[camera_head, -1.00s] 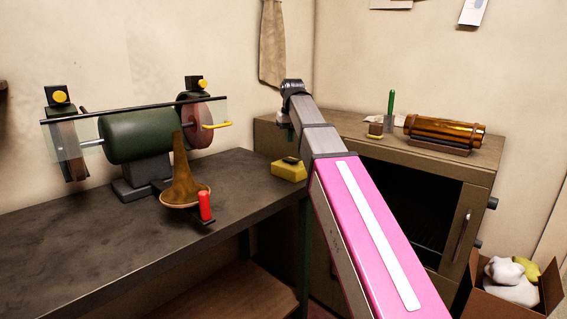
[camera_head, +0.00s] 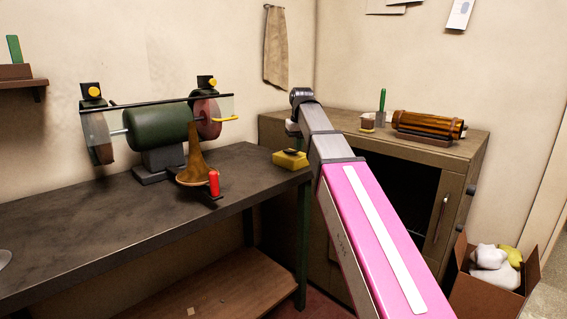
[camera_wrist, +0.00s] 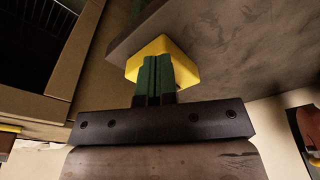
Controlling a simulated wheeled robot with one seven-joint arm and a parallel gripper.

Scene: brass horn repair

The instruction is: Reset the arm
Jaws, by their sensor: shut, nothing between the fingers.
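My arm (camera_head: 365,225), with a pink and white upper link, reaches up and away from the lower right in the head view. Its far end is by the corner of the dark workbench (camera_head: 90,215). In the wrist view my gripper (camera_wrist: 153,62) has green fingers that are together and empty. Behind them is a yellow block (camera_wrist: 178,50) at the workbench edge. It also shows in the head view (camera_head: 291,161), with a dark top. I cannot tell whether the fingers touch it. My fingertips are not clear in the head view.
A green bench grinder (camera_head: 160,130), a brass horn bell (camera_head: 195,165) and a red-handled part (camera_head: 214,183) stand on the workbench. A brown cabinet (camera_head: 455,160) with an open dark front carries an amber cylinder (camera_head: 430,125). A cardboard box (camera_head: 490,300) with rags is at lower right.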

